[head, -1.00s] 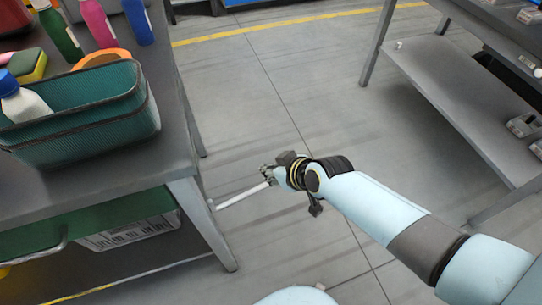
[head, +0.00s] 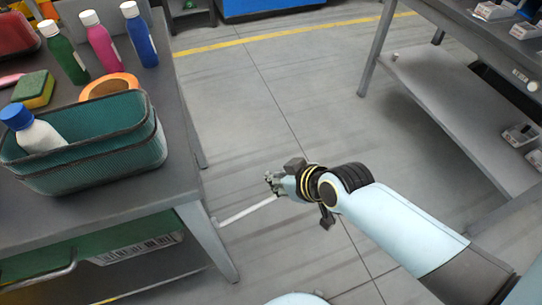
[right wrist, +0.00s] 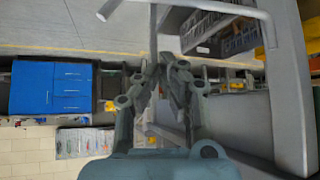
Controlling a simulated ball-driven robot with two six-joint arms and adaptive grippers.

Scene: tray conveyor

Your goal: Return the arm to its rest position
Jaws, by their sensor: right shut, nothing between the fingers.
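My right gripper (head: 272,182) is over the open floor between two grey tables in the head view. My right arm comes in from the lower right. The gripper is shut and empty, and it is apart from the table on the left. In the right wrist view its fingers (right wrist: 163,70) come together with nothing held between them. My left gripper is not in view.
The left grey table (head: 180,150) holds a green basket (head: 90,165) with a blue-capped white bottle (head: 38,133), an orange tape roll (head: 108,84), a sponge (head: 33,90) and several bottles. Another table (head: 450,95) stands at right. Floor (head: 280,100) between is clear.

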